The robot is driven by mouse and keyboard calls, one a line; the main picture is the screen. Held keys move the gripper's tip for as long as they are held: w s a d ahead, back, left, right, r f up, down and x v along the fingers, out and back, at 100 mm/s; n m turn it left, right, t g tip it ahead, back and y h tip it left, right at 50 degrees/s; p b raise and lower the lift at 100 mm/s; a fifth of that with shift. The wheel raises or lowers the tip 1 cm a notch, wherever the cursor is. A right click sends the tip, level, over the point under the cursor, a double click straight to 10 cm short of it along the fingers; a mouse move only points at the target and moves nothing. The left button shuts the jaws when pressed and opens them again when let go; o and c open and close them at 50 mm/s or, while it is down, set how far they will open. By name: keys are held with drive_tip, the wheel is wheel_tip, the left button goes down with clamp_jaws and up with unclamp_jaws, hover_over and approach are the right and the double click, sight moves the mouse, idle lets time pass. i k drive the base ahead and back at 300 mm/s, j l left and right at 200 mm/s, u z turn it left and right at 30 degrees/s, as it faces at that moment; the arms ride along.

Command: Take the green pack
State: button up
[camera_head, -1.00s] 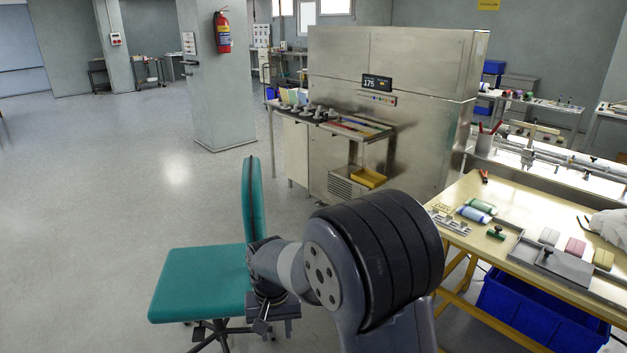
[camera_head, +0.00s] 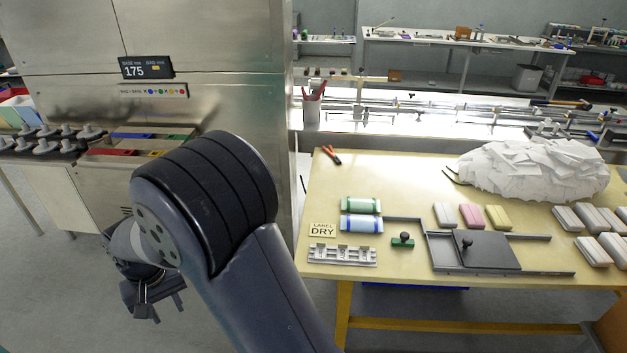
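My gripper (camera_head: 167,309) hangs low at the left, off the table and well away from the green pack. Its two small dark fingers point down with a gap between them, and no object shows in it. The green pack is in full view.
Grey, pink and yellow blocks sit further right. A steel machine (camera_head: 215,40) stands behind my arm.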

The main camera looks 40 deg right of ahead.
sight(359, 205)
drive_tip(key=i+j+z, duration=0.1)
drive_tip(key=i, duration=0.5)
drive_tip(key=i+j, duration=0.1)
drive_tip(key=i, duration=0.45)
drive_tip(key=i+z, duration=0.15)
drive_tip(key=z, duration=0.35)
drive_tip(key=i+z, duration=0.2)
drive_tip(key=z, duration=0.3)
drive_tip(key=i+j+z, duration=0.1)
drive_tip(key=z, duration=0.35)
drive_tip(key=i+j+z, duration=0.1)
drive_tip(key=z, duration=0.4)
drive_tip(key=j+z, duration=0.2)
drive_tip(key=z, duration=0.25)
drive_tip(key=j+z, duration=0.2)
drive_tip(key=z, duration=0.3)
drive_tip(key=i+j+z, duration=0.1)
drive_tip(key=j+z, duration=0.2)
drive_tip(key=z, duration=0.15)
drive_tip(key=j+z, duration=0.7)
drive_tip(key=z, duration=0.2)
